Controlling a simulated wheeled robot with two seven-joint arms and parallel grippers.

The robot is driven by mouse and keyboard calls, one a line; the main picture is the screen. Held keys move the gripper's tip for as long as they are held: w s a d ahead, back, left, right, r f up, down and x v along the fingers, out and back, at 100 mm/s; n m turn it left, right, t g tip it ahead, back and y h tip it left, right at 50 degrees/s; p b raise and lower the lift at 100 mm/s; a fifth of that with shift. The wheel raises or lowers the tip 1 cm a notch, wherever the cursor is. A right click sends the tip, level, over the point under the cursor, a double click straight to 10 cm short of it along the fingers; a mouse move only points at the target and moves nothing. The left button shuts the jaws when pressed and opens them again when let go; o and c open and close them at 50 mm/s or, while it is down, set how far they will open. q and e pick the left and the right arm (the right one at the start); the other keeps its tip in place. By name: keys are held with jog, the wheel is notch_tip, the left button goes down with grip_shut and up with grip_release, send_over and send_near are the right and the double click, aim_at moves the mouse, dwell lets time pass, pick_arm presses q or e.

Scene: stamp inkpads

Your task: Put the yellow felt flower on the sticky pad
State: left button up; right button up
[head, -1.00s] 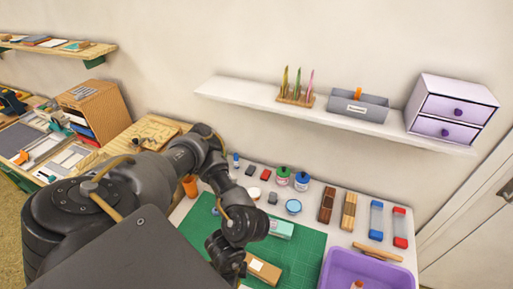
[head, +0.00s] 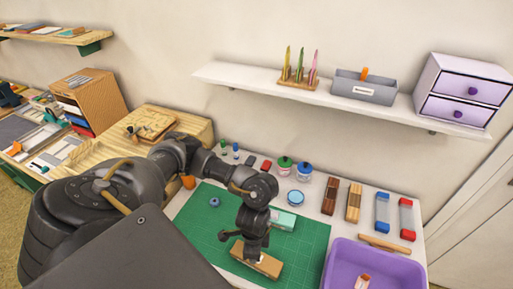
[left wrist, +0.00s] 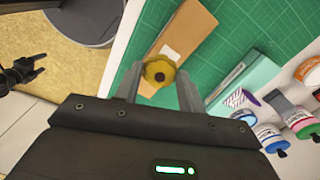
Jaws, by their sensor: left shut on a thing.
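My left gripper (left wrist: 157,85) is shut on the yellow felt flower (left wrist: 159,74), which sits between the fingertips in the left wrist view. In the head view my left gripper (head: 250,260) is over the brown box (head: 268,267) on the green mat, and the flower is hidden there. In the left wrist view the brown box (left wrist: 192,28) lies behind the flower, with a white square patch (left wrist: 171,51), probably the sticky pad, just beyond the fingertips. Whether the flower touches the box I cannot tell.
A teal box (head: 283,222) lies on the green mat (head: 308,246) behind the brown box. A purple bin (head: 343,262) stands at the right. Several jars, stamps and bottles line the back of the table. A small blue ring-like thing (head: 214,202) lies on the mat's left.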

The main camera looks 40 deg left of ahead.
pick_arm(q)
jog(key=shift+w+f, duration=0.35)
jog(key=shift+f, duration=0.05)
jog(key=shift+w+f, duration=0.15)
jog(key=shift+f, duration=0.75)
jog(key=shift+w+f, duration=0.1)
jog(key=shift+f, duration=0.8)
jog(key=o, duration=0.9)
notch_tip(320, 180, up, 11)
jog(key=shift+f+p, duration=0.2)
jog(key=shift+p, duration=1)
jog(key=shift+a+r, duration=0.1)
jog(key=shift+r, duration=0.65)
